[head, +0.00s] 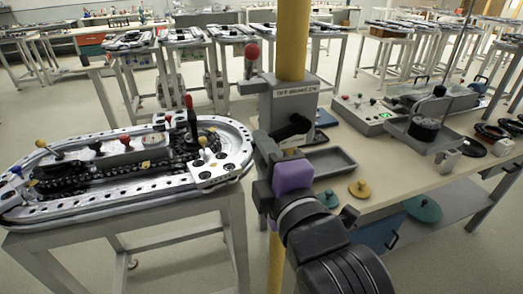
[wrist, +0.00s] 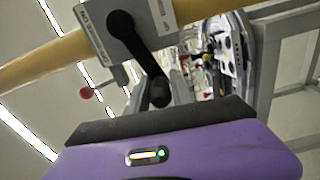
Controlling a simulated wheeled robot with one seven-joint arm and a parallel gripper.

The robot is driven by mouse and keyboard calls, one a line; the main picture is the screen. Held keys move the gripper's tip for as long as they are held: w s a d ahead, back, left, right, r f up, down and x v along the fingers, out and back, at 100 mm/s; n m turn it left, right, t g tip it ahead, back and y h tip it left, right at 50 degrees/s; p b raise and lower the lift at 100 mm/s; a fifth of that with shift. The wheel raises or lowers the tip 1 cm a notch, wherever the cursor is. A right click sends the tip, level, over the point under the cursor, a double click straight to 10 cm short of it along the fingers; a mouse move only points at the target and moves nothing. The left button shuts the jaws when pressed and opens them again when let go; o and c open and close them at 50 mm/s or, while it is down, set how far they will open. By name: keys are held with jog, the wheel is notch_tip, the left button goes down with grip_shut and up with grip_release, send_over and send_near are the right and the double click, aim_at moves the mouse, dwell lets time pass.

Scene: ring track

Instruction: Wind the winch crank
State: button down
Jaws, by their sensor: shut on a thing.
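The winch is a grey box (head: 287,100) with a printed label, fixed on a yellow upright post (head: 293,40). Its black crank (head: 294,127) is on the face towards me. In the wrist view the crank (wrist: 136,48) slants from its round hub down to its handle. My gripper (head: 270,150), with a purple body, is at the winch's lower front. It is shut on the crank handle (wrist: 160,92), also seen in the wrist view. The fingers and part of the handle are partly hidden behind the gripper body there.
A red-knobbed lever (head: 252,53) sticks up left of the winch. An oval ring track (head: 75,205) on a metal stand is at left. A workbench (head: 385,175) at right holds a grey tray (head: 330,163), a control box (head: 362,118) and discs. Open floor lies between.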

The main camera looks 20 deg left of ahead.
jog(key=shift+w+d+f, duration=0.15)
jog(key=shift+f, duration=0.3)
jog(key=c, duration=1.2)
grip_release()
jog(key=shift+r, duration=0.15)
jog(key=b+v, duration=0.1)
jog(key=v, duration=0.7)
jog(key=shift+w, duration=0.1)
